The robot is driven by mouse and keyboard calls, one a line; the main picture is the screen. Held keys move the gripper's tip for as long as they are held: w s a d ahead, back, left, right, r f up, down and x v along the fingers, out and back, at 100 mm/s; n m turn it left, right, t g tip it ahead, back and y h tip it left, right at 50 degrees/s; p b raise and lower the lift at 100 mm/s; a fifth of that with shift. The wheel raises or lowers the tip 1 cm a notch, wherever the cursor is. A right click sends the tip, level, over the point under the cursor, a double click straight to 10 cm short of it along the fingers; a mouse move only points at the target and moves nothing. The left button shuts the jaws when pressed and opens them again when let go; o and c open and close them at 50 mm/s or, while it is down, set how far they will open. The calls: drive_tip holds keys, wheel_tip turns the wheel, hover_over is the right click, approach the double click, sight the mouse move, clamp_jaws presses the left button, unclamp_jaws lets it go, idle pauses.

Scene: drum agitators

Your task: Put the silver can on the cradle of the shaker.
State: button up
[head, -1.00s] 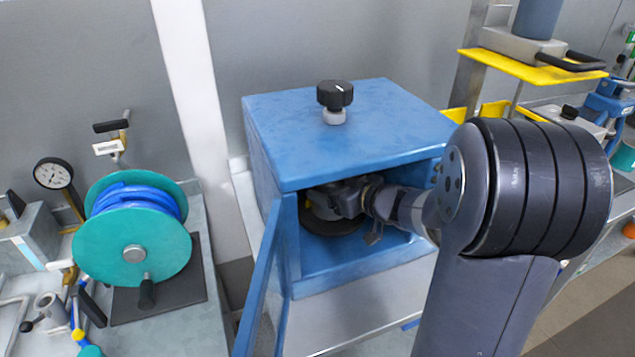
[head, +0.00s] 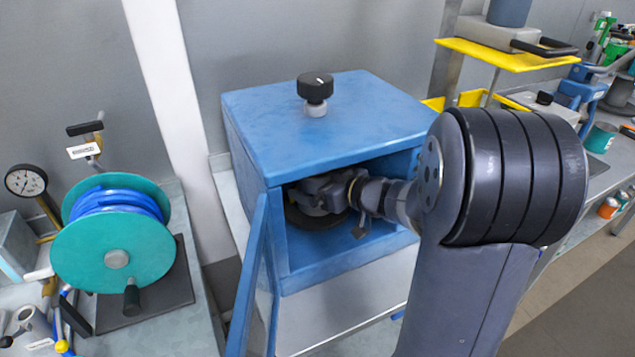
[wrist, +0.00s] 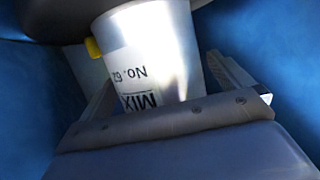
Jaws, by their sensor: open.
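The silver can (wrist: 150,55), with a white "MIX No. 62" label upside down in the picture and a small yellow part at its side, stands between the fingers of my gripper (wrist: 160,78) in the wrist view. The jaws are open, with a gap showing between the can and the right finger. In the head view my gripper (head: 318,190) is inside the blue shaker box (head: 277,235), over a dark round cradle (head: 312,219). The can's base seems to meet a dark surface at the top of the wrist view. My gripper mostly hides the can in the head view.
The shaker's door (head: 250,285) hangs open at the left of its opening. A black knob (head: 315,88) tops the box. A teal reel with blue hose (head: 115,235) stands at left, a yellow shelf (head: 510,55) at right. The box's walls close in around my gripper.

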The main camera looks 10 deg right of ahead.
drive_tip(key=shift+v, duration=3.8)
drive_tip(key=shift+r, duration=0.1)
drive_tip(key=shift+c, duration=0.2)
